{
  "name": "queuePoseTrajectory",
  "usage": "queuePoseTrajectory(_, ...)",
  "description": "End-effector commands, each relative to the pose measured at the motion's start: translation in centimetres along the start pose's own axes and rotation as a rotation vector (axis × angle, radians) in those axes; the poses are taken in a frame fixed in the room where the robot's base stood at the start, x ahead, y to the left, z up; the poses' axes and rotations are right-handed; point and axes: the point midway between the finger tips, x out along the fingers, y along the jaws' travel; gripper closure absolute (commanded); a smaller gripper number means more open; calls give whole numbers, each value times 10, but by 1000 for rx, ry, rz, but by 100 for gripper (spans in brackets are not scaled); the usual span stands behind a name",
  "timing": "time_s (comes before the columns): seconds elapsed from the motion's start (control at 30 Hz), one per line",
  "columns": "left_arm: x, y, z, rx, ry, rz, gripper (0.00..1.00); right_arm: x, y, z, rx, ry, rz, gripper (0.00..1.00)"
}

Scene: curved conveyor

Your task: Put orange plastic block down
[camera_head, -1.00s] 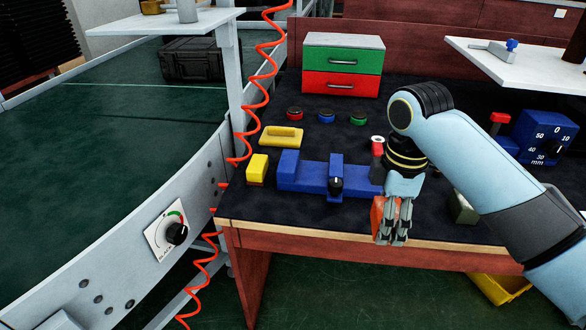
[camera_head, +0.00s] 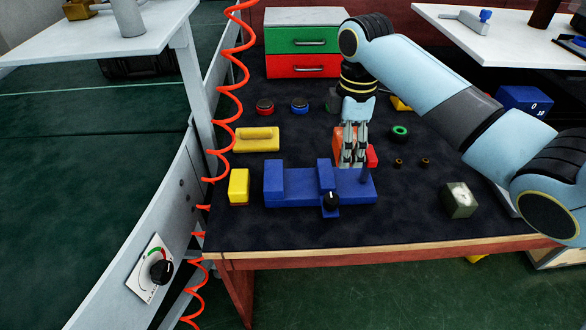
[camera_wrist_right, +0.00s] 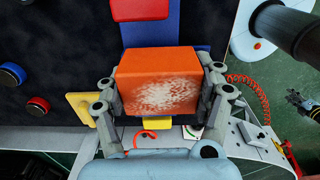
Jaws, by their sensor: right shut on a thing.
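The orange plastic block (camera_wrist_right: 158,80) is between the two fingers of my right gripper (camera_wrist_right: 162,100) in the right wrist view, with a worn whitish patch on its face. In the head view my right gripper (camera_head: 354,160) points down behind the blue vise-like fixture (camera_head: 290,186), and the orange block (camera_head: 338,141) shows partly behind its fingers. The gripper is shut on the block. I cannot tell whether the block touches the table or the fixture.
A yellow block (camera_head: 238,186) and a yellow handled piece (camera_head: 256,140) lie left of the fixture. Red (camera_head: 265,107) and blue (camera_head: 299,106) buttons and a drawer box (camera_head: 304,42) stand behind. A small grey-green box (camera_head: 460,200) stands right. The front table strip is clear.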

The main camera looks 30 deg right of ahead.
Motion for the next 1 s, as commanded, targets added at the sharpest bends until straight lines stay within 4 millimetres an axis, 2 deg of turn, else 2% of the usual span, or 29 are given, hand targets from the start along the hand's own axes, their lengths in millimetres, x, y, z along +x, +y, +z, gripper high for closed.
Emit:
queuePoseTrajectory(0.1,2,0,19,1,-25,0,60,18,5,-33,-1,8,-4,68)
queuePoseTrajectory(0.23,4,1,45,3,-63,1,60,38,12,-63,0,6,-4,68)
queuePoseTrajectory(0.3,5,1,50,3,-70,1,60,46,14,-77,-1,4,-3,68)
queuePoseTrajectory(0.4,7,2,47,3,-65,1,60,54,18,-89,0,3,-2,68)
queuePoseTrajectory(0.57,10,1,28,2,-38,1,60,63,19,-96,-1,0,-1,68)
queuePoseTrajectory(0.7,14,2,17,1,-18,0,60,85,18,-96,-1,0,-2,68)
queuePoseTrajectory(0.83,16,2,19,1,-21,1,60,98,19,-96,-1,1,0,68)
queuePoseTrajectory(1.0,15,2,27,2,-34,1,60,98,19,-96,-1,2,1,68)
